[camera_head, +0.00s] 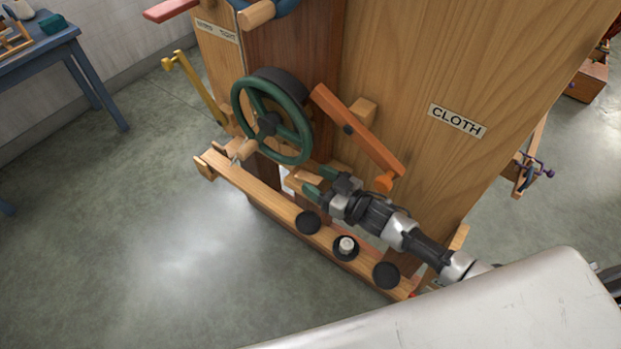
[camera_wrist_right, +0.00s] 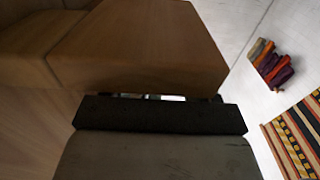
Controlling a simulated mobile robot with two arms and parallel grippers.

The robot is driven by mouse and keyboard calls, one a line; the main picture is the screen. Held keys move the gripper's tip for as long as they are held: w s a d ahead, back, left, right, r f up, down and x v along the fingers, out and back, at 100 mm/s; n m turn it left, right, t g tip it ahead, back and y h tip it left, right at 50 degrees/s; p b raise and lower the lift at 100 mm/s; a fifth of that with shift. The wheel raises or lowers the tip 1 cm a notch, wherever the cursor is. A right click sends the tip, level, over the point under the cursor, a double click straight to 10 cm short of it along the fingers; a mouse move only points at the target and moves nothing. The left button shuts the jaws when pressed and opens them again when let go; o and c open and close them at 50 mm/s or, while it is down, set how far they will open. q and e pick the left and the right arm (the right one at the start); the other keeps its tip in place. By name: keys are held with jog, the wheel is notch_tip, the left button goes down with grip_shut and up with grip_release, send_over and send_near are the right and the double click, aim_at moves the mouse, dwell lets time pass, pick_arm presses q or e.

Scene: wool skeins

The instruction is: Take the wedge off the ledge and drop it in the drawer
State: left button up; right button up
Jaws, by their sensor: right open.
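My right gripper (camera_head: 318,182) is open, its green-tipped fingers pointing left at the front of the wooden cabinet. A small pale wooden piece (camera_head: 298,180), which looks like the wedge, shows just beyond the fingertips; I cannot tell whether they touch it. In the right wrist view a large brown wooden block (camera_wrist_right: 150,45) fills the top, close to a dark finger pad (camera_wrist_right: 160,115). A long wooden ledge (camera_head: 255,193) runs along the cabinet front below the gripper. I cannot make out the drawer for certain. My left gripper is not in view.
A green handwheel (camera_head: 270,120) and an orange-ended wooden lever (camera_head: 360,130) stand close to the right gripper. Black round knobs (camera_head: 308,222) line the ledge. A label reads CLOTH (camera_head: 457,121). Wool skeins (camera_wrist_right: 270,62) lie on the floor.

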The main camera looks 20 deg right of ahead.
jog(key=c, duration=1)
jog(key=shift+r, duration=0.45)
jog(key=s+a, duration=0.3)
jog(key=a, duration=0.1)
jog(key=s+a, duration=0.4)
jog(key=a, duration=0.1)
jog(key=s+a+b, duration=0.1)
jog(key=s+a, duration=0.3)
jog(key=a, duration=0.1)
jog(key=shift+a+r, duration=0.1)
jog(key=shift+r, duration=0.2)
